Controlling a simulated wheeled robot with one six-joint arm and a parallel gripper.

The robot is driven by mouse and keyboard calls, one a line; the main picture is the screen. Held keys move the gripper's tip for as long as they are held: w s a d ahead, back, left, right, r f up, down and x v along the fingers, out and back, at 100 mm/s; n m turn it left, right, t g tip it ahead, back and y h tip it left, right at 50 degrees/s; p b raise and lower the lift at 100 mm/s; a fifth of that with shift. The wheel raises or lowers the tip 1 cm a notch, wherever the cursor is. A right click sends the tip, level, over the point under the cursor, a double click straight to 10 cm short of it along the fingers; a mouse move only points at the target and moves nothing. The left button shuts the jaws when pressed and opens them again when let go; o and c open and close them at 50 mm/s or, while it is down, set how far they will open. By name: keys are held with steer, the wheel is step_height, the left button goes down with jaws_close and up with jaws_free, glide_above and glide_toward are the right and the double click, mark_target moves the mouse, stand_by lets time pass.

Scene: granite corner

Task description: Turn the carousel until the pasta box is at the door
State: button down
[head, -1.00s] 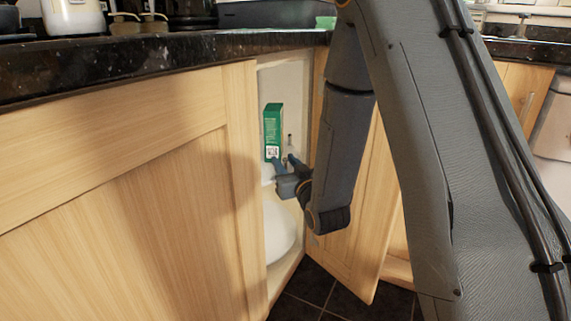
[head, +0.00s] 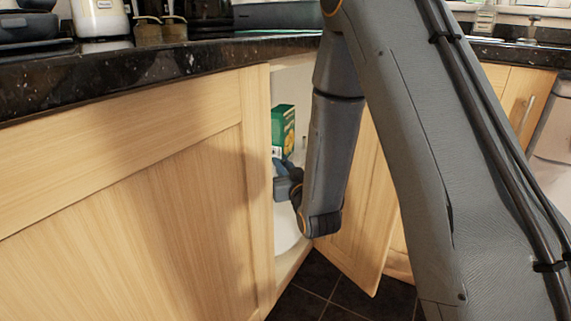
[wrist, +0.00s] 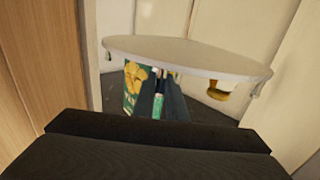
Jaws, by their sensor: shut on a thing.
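The pasta box (head: 282,125) is green and upright inside the open corner cabinet. Its lower part is hidden behind my gripper, and the cabinet front borders its left side. In the wrist view the pasta box (wrist: 132,86) shows a yellow pasta picture, beside the dark fingers. My gripper (head: 283,167) reaches into the opening at the box's lower end. In the wrist view, my gripper (wrist: 160,98) is shut with a narrow green strip of the box between its fingers. The carousel shows as a pale round shelf (wrist: 190,55); a pale curved part (head: 285,232) also shows low in the cabinet.
The open wooden door (head: 350,235) stands right of the opening, behind my arm. A wooden cabinet front (head: 130,205) borders the left. The dark granite counter (head: 170,72) runs above. A yellow-brown item (wrist: 218,92) is near the round shelf's right end.

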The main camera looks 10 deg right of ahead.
steer(key=c, duration=1.8)
jaws_free()
steer(key=shift+w+d, duration=0.1)
steer(key=shift+d, duration=0.05)
steer(key=s+d+p, duration=0.1)
steer(key=s+p, duration=0.1)
steer(key=s, duration=0.5)
steer(key=shift+s+d, duration=0.25)
steer(key=shift+s, duration=0.1)
